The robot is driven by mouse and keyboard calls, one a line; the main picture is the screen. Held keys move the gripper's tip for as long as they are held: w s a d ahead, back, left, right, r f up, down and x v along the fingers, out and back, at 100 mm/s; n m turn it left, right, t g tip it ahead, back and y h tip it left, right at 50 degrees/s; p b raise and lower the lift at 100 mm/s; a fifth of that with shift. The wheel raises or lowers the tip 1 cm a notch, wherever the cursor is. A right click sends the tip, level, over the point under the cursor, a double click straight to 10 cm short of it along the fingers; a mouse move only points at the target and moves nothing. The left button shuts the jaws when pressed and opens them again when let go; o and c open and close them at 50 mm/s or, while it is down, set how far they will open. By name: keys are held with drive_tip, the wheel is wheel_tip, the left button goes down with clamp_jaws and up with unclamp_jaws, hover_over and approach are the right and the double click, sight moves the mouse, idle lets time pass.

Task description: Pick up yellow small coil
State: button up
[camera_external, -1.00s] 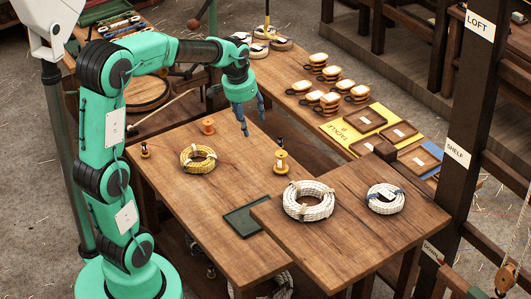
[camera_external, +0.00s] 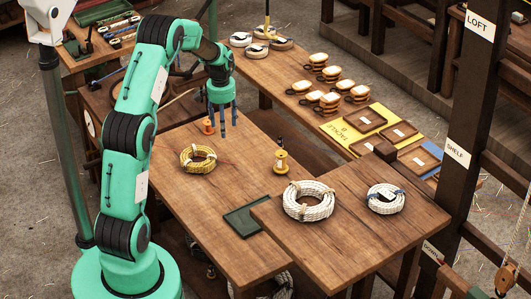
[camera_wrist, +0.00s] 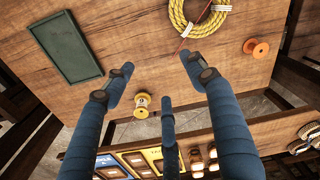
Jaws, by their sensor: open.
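The yellow small coil (camera_external: 198,158) lies flat on the wooden table, left of its middle in the external view. In the wrist view the yellow coil (camera_wrist: 199,14) is at the top edge, partly cut off, with a reddish tie across it. My gripper (camera_external: 222,117) hangs above the table's far side, behind and to the right of the coil, fingers pointing down. In the wrist view its blue fingers (camera_wrist: 160,90) are spread wide with nothing between them. The gripper is apart from the coil.
An orange spool (camera_external: 209,126) stands behind the coil, close to my fingers. A yellow spool (camera_external: 281,162) and a green tray (camera_external: 245,219) are on the same table. White coils (camera_external: 308,201) (camera_external: 385,198) lie at the right. Bare wood surrounds the yellow coil.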

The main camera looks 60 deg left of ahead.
hover_over(212, 159)
wheel_tip(212, 159, down, 7)
drive_tip(key=shift+d+f+n+p, duration=0.15)
drive_tip(key=shift+n+p, duration=0.15)
drive_tip(key=shift+p, duration=0.1)
wheel_tip(212, 159, down, 8)
drive_tip(key=shift+r+b, duration=0.1)
drive_tip(key=shift+b, duration=0.35)
drive_tip(key=shift+f, duration=0.4)
drive_tip(key=shift+f+b, duration=0.45)
drive_tip(key=shift+f, duration=2.15)
